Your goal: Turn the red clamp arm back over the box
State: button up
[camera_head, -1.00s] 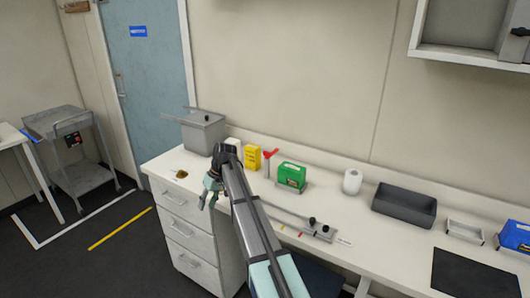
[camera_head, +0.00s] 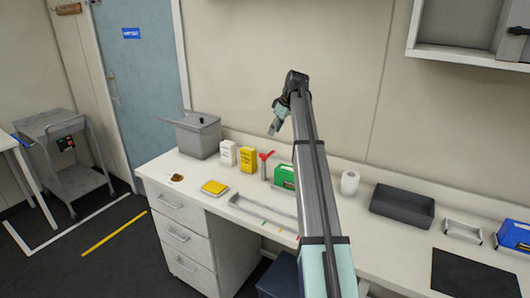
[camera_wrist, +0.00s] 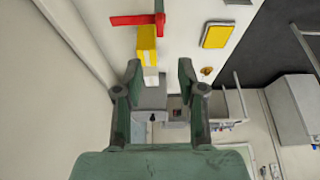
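The red clamp arm (camera_head: 266,155) sits on top of an upright post on the counter, between a yellow box (camera_head: 247,160) and a green box (camera_head: 283,177). My own arm partly hides the green box. In the wrist view the red clamp arm (camera_wrist: 132,20) lies near the top edge, with the yellow box (camera_wrist: 147,45) just below it. My gripper (camera_head: 275,126) is raised above and beyond the clamp, apart from it. The wrist view shows its two fingers (camera_wrist: 159,72) spread, with nothing between them.
A white box (camera_head: 228,153) and a grey lidded bin (camera_head: 198,136) stand left of the yellow box. A flat yellow item (camera_head: 214,188) lies on the counter in front. The wall is behind.

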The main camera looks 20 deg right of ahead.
jog(key=p+x, duration=0.3)
jog(key=x, duration=1)
jog(key=shift+f, duration=0.2)
jog(key=shift+c, duration=0.3)
grip_shut()
